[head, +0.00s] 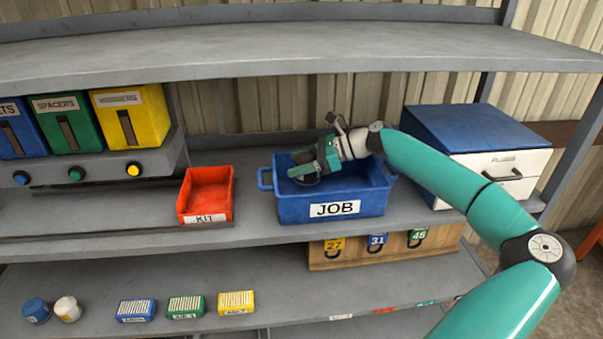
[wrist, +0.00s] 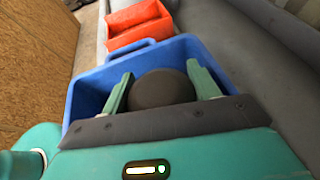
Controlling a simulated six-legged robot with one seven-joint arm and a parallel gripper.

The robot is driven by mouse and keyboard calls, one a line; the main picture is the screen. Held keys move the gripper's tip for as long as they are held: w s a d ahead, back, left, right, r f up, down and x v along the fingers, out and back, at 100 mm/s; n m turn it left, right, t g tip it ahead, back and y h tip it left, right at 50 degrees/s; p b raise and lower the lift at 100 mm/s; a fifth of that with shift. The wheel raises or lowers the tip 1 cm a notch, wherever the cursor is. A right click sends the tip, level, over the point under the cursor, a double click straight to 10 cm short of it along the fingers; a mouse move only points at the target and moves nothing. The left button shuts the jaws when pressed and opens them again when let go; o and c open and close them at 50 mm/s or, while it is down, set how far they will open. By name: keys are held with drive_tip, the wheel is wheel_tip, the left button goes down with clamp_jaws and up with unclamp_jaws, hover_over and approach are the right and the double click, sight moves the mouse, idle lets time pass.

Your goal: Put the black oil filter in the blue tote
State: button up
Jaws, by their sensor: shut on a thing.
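The blue tote (head: 288,207) labelled JOB stands on the middle shelf in the head view. Its rim and wall also show in the wrist view (wrist: 82,97). My gripper (head: 306,168) is over the tote's opening, inside the outline of its rim. In the wrist view my gripper (wrist: 162,88) is shut on the black oil filter (wrist: 162,87), a dark round body between the two fingers. In the head view the filter (head: 306,179) is a small dark shape under the fingers, partly hidden. I cannot tell whether it touches the tote's floor.
A red KIT bin (head: 207,192) stands left of the tote. A white drawer box with a blue top (head: 480,130) stands to the right. The upper shelf (head: 300,55) runs above my gripper. Blue and white filters (head: 37,310) and small coloured boxes (head: 186,307) lie on the lower shelf.

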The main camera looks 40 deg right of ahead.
drive_tip(key=shift+d+f, duration=0.2)
drive_tip(key=shift+f, duration=0.1)
drive_tip(key=shift+w+f, duration=0.1)
drive_tip(key=shift+f, duration=1.45)
drive_tip(key=shift+f, duration=0.1)
drive_tip(key=o, duration=0.8)
drive_tip(key=shift+s+d+r, duration=0.2)
drive_tip(key=shift+d+r, duration=0.05)
drive_tip(key=shift+d, duration=0.05)
drive_tip(key=v, duration=0.6)
drive_tip(key=shift+s+d+r, duration=0.15)
drive_tip(key=shift+s+d, duration=0.1)
drive_tip(key=shift+s, duration=0.05)
